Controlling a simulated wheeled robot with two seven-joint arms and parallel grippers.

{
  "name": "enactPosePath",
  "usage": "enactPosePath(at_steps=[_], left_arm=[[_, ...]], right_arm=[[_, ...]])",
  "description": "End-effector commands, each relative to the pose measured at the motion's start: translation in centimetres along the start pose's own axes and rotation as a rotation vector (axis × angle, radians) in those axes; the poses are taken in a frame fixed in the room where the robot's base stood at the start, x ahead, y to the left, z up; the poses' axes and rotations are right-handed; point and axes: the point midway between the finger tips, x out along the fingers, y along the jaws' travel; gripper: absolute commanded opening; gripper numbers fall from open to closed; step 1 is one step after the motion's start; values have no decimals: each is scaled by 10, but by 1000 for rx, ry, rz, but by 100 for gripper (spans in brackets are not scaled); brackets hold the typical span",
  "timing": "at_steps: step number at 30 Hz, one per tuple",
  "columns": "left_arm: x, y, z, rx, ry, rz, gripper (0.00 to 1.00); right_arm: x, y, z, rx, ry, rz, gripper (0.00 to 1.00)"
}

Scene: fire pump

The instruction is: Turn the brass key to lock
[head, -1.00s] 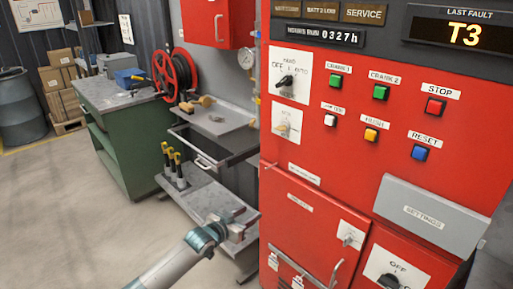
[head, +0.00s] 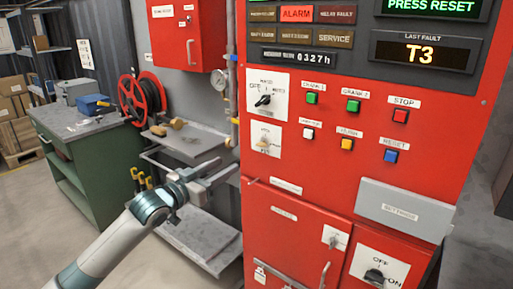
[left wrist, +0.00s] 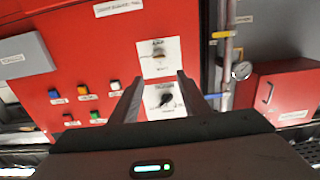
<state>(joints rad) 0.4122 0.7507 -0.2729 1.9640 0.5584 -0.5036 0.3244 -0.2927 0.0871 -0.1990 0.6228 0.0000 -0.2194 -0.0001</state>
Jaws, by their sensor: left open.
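The brass key (head: 265,141) sits in a white plate on the red cabinet front, just below the black HAND/OFF/AUTO selector (head: 263,100). In the left wrist view, turned upside down, the key (left wrist: 158,52) shows beyond the fingertips, with the selector (left wrist: 165,100) between the fingers. My left gripper (head: 230,172) is open and empty, to the left of and a little below the key in the head view. It looks apart from the cabinet. Its fingers (left wrist: 160,78) also show spread in the left wrist view. My right gripper is out of view.
Push buttons (head: 353,105) lie right of the key. A sloped grey SETTINGS cover (head: 403,206) juts out lower right. A door handle (head: 324,275) is below. The display reads PRESS RESET; ALARM is lit.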

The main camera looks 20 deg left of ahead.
Motion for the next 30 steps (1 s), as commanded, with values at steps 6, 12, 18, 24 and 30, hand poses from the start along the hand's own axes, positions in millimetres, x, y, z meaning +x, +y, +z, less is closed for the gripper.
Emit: enactPosePath(at_steps=[6, 12, 18, 24, 30], left_arm=[[20, 0, -3, -1, 2, 0, 42], [51, 0, -4, -2, 2, -1, 42], [87, 0, -4, -1, 1, -1, 42], [120, 0, -4, -1, 1, 0, 42], [149, 0, -2, 0, 0, 0, 42]], right_arm=[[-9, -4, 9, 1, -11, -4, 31], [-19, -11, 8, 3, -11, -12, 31], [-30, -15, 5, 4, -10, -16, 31], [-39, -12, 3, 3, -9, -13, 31], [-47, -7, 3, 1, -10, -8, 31]])
